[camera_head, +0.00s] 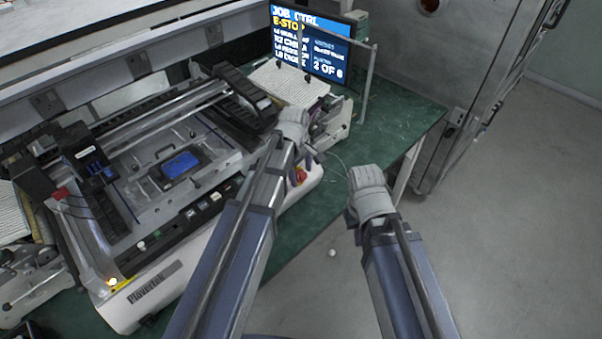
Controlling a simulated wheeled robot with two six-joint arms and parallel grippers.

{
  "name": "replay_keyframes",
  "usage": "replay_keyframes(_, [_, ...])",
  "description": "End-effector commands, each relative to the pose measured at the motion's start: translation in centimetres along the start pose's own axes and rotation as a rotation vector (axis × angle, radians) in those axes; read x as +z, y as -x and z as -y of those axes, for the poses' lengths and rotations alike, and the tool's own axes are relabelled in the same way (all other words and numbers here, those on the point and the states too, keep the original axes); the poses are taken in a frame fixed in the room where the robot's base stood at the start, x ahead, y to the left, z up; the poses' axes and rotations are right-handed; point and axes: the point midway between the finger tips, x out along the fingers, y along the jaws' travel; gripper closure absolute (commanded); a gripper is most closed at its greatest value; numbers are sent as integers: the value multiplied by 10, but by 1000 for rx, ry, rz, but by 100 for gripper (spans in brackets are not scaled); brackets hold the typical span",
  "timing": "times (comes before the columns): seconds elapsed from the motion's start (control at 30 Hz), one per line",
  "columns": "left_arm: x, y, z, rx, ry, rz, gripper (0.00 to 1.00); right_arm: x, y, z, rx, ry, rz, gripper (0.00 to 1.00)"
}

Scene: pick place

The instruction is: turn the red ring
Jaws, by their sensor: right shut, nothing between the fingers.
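A small red ring or knob (301,176) with a bit of yellow by it sits on the front right corner of the white machine. It is partly hidden by my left arm. My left gripper (308,157) is just above and beside it, with dark fingers pointing down toward it. I cannot tell whether they touch it or how far apart they are. My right gripper (352,217) is to the right, apart from the machine, over the floor beyond the green table edge. It is shut and empty, its fingers mostly hidden by its pale housing.
The white machine (150,293) with rails and a blue plate (181,164) fills the left. A screen (310,45) reading "E-STOP" stands at the back on the green table (400,110). A metal cabinet (480,60) stands at right. Open floor (510,240) lies right.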

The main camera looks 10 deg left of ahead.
Motion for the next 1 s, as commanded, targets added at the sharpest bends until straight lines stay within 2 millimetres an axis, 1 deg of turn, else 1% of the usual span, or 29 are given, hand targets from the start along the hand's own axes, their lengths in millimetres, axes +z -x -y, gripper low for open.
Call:
replay_keyframes(0.03, [0,0,0,0,0,0,31,0,0,0,0,0,0,100])
replay_keyframes(0.07, [0,0,0,0,0,0,34,0,0,0,0,0,0,100])
replay_keyframes(0.63, [0,0,0,0,0,0,98,0,0,0,0,0,0,100])
replay_keyframes(0.67, [0,0,0,0,0,0,100,0,0,0,0,0,0,100])
replay_keyframes(0.87, [0,0,-1,-10,-8,0,100,0,0,0,0,0,0,100])
replay_keyframes(1.0, [-1,-1,-3,-46,-38,-1,100,0,1,0,0,0,0,100])
